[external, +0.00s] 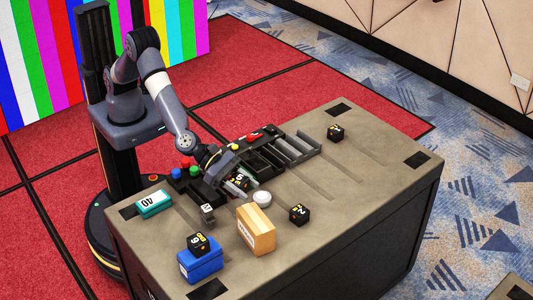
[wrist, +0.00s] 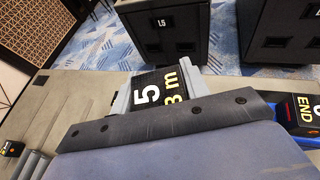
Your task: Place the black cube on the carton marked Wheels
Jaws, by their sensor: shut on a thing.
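My gripper (external: 236,180) is shut on a black cube (external: 242,183) with pale and yellow markings, over the middle of the table. Other black cubes are in view: one (external: 299,214) right of the carton, one (external: 336,132) at the far right, and one (external: 197,243) on a blue box (external: 203,268).
The right part of the table (external: 370,185) is mostly clear.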

